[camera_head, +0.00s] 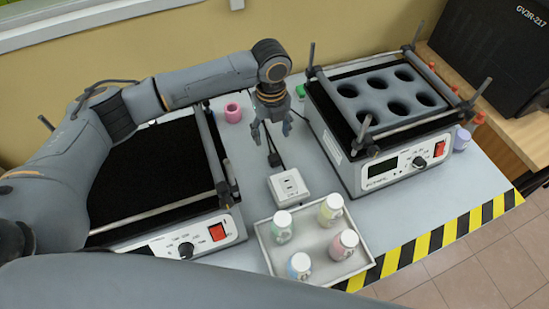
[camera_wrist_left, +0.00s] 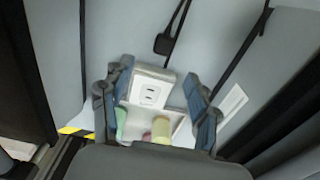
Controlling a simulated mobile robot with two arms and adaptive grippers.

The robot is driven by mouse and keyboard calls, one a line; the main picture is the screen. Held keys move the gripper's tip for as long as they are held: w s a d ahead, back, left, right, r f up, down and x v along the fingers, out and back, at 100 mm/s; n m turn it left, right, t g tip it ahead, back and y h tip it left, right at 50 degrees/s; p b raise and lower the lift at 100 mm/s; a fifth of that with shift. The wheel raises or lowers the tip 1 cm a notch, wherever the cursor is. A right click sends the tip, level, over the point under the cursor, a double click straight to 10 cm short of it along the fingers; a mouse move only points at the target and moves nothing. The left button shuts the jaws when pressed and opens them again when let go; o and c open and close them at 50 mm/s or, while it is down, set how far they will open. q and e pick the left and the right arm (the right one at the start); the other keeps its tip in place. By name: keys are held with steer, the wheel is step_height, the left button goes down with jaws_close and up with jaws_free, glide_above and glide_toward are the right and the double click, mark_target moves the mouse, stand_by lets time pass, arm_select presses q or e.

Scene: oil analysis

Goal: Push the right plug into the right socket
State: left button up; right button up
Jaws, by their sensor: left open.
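The white socket box (camera_head: 288,187) lies on the grey table between the two machines, just behind the bottle tray. Its dark slots face up; it also shows in the left wrist view (camera_wrist_left: 150,89). A black plug (camera_head: 275,159) on a black cord lies behind the box, apart from it; the left wrist view shows this plug (camera_wrist_left: 163,44) too. My left gripper (camera_head: 271,138) is open and empty, pointing down above the cord and plug. In the left wrist view its fingers (camera_wrist_left: 158,78) frame the socket box. I cannot tell whether this plug is the right one. My right gripper is not seen.
A shaker with a black top (camera_head: 150,165) stands left, and one with round holes (camera_head: 390,95) stands right. A white tray (camera_head: 262,248) holds several capped bottles. A pink ring-shaped item (camera_head: 233,113) stands behind. Table space around the socket box is narrow.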

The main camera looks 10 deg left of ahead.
arm_select(q)
glide_above(275, 157)
steer(key=f, duration=0.7)
steer(key=shift+s+a, duration=0.1)
steer(key=shift+a, duration=0.25)
steer(key=shift+r, duration=0.1)
steer(key=shift+d+f+p, duration=0.2)
steer(key=shift+f+p, duration=0.1)
steer(key=shift+f, duration=1.05)
steer(key=shift+d+f+p, duration=0.15)
steer(key=shift+f+p, duration=0.1)
steer(key=shift+f, duration=1.05)
steer(key=c, duration=1.2)
